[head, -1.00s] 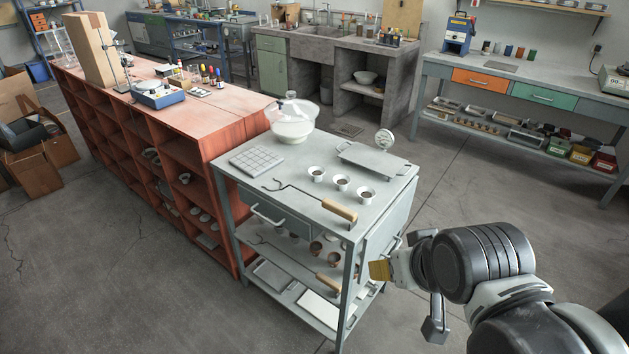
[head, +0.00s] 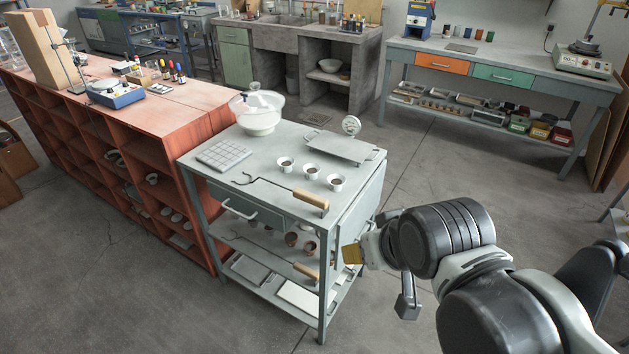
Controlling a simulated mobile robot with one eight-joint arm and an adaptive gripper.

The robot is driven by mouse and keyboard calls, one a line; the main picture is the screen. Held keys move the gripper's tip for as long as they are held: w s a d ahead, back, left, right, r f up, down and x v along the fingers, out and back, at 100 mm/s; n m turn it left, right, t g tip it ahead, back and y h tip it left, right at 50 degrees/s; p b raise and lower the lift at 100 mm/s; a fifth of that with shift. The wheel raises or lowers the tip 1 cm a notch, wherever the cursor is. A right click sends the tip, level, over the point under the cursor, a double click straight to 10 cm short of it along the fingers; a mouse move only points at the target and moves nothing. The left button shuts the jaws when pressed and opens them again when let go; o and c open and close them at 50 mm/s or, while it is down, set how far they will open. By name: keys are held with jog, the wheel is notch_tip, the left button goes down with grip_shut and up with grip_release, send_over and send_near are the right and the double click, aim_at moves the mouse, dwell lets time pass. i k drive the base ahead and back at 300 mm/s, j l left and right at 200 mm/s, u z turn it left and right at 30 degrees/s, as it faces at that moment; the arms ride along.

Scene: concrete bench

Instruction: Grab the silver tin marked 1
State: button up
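I cannot make out a silver tin marked 1; no numeral is readable at this size. My gripper (head: 378,268) is at the lower right, beside the right side of the grey cart and well away from that row. A yellowish tip and a grey finger part show, but the arm hides much of it, so its opening is unclear.
The grey cart (head: 262,150) holds small cups, a glass-lidded bowl (head: 258,112) and a wooden-handled tool. A red shelf unit (head: 150,125) adjoins it. The workbench (head: 400,45) has drawers and colored boxes below. The concrete floor between cart and workbench is clear.

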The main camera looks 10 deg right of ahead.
aim_at(312, 170)
jog(key=j+z, duration=0.6)
jog(key=z, duration=0.2)
